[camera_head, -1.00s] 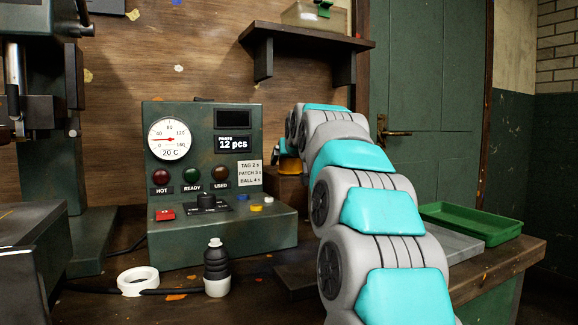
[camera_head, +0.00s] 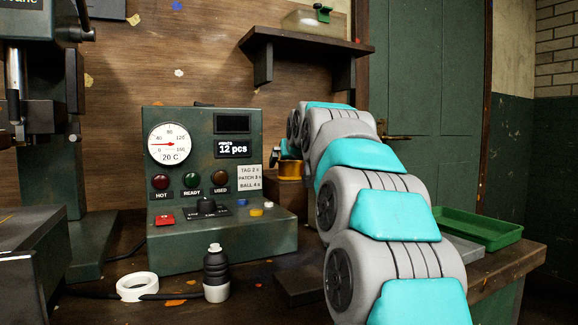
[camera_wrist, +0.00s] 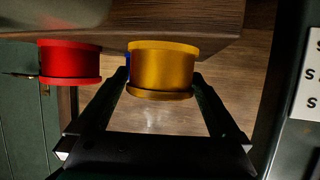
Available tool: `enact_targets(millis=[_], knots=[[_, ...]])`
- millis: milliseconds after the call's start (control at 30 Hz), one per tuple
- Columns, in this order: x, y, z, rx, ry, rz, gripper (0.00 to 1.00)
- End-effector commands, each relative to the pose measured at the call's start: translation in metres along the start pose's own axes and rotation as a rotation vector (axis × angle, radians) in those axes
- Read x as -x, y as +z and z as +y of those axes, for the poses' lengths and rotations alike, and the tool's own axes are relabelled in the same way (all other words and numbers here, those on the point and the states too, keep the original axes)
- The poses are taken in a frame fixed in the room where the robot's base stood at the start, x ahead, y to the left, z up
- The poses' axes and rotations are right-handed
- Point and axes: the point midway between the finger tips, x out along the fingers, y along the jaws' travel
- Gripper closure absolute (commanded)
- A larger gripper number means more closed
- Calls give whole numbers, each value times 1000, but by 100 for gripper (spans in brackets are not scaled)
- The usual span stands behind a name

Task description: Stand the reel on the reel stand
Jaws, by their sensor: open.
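A yellow-gold reel (camera_wrist: 163,70) shows large in the wrist view, between the tips of my gripper (camera_wrist: 163,92). The jaws are open around it; I cannot tell whether they touch it. The reel also shows in the head view (camera_head: 291,169), on a wooden block (camera_head: 286,190) behind the control box. A red reel (camera_wrist: 69,63) stands beside it, left in the wrist view. A blue thing, mostly hidden, shows behind the yellow reel. The wrist picture appears upside down. My arm hides much of the block in the head view. I cannot tell which thing is the reel stand.
The green control box (camera_head: 215,190) stands close on the left of the block. A black bottle (camera_head: 216,272) and a white ring (camera_head: 137,287) are in front of it. A green tray (camera_head: 472,229) lies on the right. A shelf (camera_head: 306,44) hangs above.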

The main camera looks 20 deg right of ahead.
Motion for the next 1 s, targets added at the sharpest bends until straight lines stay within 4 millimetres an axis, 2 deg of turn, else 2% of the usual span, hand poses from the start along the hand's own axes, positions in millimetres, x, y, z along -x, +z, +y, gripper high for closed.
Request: enact_targets(millis=[400, 500, 633, 1000], knots=[[77, -1, 0, 0, 0, 3, 0], [90, 0, 0, 0, 0, 2, 0], [97, 0, 0, 0, 0, 2, 0], [98, 0, 0, 0, 0, 1, 0]])
